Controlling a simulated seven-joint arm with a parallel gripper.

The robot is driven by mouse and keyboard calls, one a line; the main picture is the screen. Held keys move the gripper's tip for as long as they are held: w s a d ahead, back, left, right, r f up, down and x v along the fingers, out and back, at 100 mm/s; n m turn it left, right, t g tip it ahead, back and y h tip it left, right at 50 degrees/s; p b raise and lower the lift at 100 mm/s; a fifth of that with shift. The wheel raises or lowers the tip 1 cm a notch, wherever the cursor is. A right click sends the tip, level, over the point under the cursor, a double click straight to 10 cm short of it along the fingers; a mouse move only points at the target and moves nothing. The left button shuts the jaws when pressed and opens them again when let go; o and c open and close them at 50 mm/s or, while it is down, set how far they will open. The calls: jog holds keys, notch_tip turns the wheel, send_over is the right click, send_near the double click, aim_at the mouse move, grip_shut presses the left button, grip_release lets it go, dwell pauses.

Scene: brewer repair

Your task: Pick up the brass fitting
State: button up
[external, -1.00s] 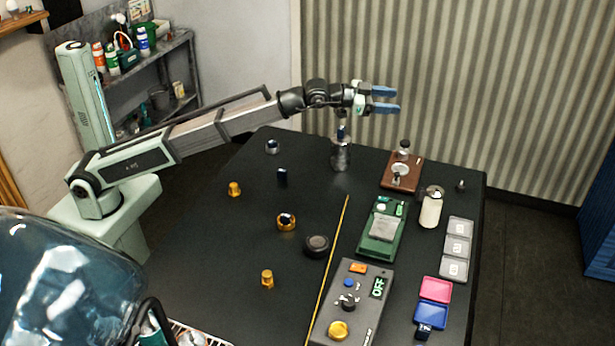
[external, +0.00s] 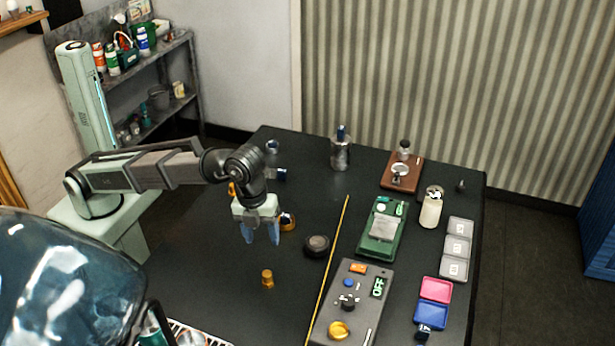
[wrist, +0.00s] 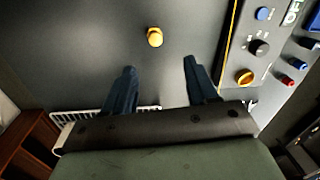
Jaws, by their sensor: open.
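A small brass fitting (external: 267,279) stands on the black table in the external view. In the wrist view the brass fitting (wrist: 155,37) lies beyond the fingertips, roughly in line with the gap between them. My gripper (external: 262,240) points down above the table, behind the fitting in the external view. Its blue fingers are apart with nothing between them; they also frame an empty gap in the wrist view (wrist: 160,67). A second brass-coloured piece (external: 232,189) is mostly hidden behind my arm. A brass-coloured ring with a dark centre (external: 289,222) sits just right of the gripper.
A dark round knob-like piece (external: 317,246) lies right of the gripper. A thin yellow line (external: 329,262) runs along the table. Beyond it are a grey control panel (external: 325,318) and a green scale (external: 370,247). A metal canister (external: 341,155) stands at the back. The table around the fitting is clear.

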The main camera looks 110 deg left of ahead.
aim_at(267, 273)
jog(key=f, duration=1.3)
jog(key=shift+w+d+f, duration=0.15)
jog(key=shift+w+f, duration=0.05)
jog(key=shift+f, duration=0.2)
grip_shut()
jog(key=shift+r, duration=0.1)
dwell(0.3)
